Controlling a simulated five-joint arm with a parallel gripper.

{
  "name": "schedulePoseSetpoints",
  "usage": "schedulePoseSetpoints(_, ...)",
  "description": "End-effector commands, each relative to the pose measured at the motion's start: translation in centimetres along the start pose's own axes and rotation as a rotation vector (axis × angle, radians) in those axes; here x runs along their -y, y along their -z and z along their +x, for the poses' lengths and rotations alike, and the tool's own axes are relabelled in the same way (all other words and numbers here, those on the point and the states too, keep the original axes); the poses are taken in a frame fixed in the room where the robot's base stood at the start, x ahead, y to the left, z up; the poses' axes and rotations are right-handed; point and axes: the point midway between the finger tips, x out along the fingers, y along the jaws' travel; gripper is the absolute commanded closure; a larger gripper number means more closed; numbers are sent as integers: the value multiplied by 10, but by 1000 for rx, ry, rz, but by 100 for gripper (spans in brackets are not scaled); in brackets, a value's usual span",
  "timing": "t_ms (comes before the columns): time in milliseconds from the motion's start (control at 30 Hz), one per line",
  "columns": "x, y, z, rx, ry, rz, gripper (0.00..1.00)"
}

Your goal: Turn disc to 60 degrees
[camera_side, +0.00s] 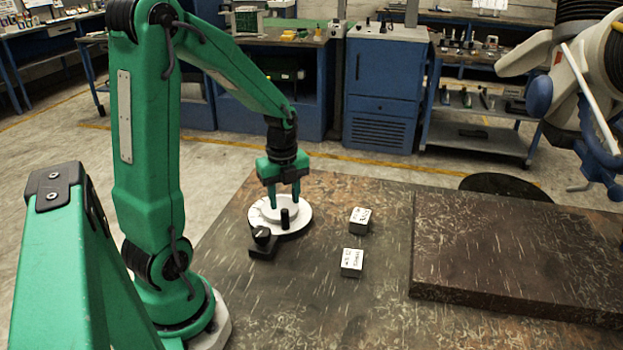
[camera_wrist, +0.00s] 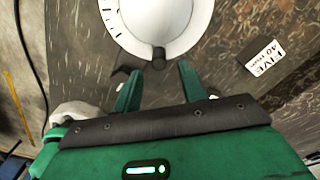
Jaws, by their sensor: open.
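The white disc (camera_side: 301,223) lies flat on the brown table, with a raised white centre and a short black peg (camera_side: 285,218) standing near its front edge. In the wrist view the disc (camera_wrist: 196,42) fills the top middle, with dark tick marks on its left rim and the peg (camera_wrist: 158,60) at its lower edge. My gripper (camera_side: 285,203) points down over the disc and is open. In the wrist view, the peg shows just beyond the gap between my gripper's fingertips (camera_wrist: 158,71). Nothing is seen held. Whether the fingers touch the disc, I cannot tell.
A black block with a round knob (camera_side: 262,236) sits at the disc's front left. Two small labelled cubes (camera_side: 360,221) (camera_side: 352,263) stand to the right. A raised slab (camera_side: 510,240) covers the table's right part. The table's front middle is clear.

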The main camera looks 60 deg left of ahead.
Motion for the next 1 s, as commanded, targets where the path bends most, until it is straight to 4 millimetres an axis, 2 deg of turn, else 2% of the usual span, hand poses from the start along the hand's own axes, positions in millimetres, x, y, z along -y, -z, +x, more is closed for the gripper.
schedulePoseSetpoints(100, 0, 0, -10, 1, 1, -1, 59)
schedulePoseSetpoints(300, 0, 0, -16, -1, -1, -1, 59)
schedulePoseSetpoints(767, -1, -3, -13, -1, -1, -30, 59)
schedulePoseSetpoints(1000, -1, -2, -3, -2, -4, -30, 59)
